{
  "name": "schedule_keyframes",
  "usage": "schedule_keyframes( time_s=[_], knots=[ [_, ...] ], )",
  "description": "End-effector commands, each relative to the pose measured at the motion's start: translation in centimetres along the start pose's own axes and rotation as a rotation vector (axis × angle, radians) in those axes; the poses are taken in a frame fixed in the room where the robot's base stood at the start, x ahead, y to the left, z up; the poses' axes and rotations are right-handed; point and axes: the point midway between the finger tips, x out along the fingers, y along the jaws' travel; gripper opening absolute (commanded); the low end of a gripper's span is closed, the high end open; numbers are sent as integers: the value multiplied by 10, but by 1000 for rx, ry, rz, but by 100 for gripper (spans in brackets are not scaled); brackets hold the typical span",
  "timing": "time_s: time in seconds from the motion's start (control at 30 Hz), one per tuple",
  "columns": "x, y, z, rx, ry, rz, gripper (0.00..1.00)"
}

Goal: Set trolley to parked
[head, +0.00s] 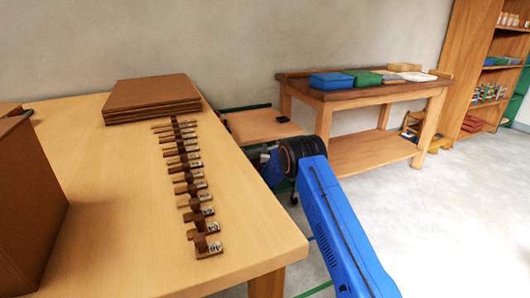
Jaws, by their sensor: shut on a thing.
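The trolley (262,126) has a pale wooden top and a green frame. A caster shows low down near my arm. My gripper (270,167) is at the trolley's near side, below its top, and is mostly hidden behind my blue arm and its black joint. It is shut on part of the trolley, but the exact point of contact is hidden.
The near workbench (120,220) carries a row of small brown tagged pieces (190,180), stacked brown boards (151,98) and a brown box (28,205). The far bench (375,95) holds blue and green trays. Shelves (490,70) stand at right. The floor at right is clear.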

Motion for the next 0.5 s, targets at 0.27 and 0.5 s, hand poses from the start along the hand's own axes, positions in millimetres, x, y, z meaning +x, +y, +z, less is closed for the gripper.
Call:
schedule_keyframes(
  time_s=[0.27,0.5],
  knots=[
    [2,-1,1,0,-1,-1,0],
    [2,-1,1,0,-2,-1,36]
  ],
)
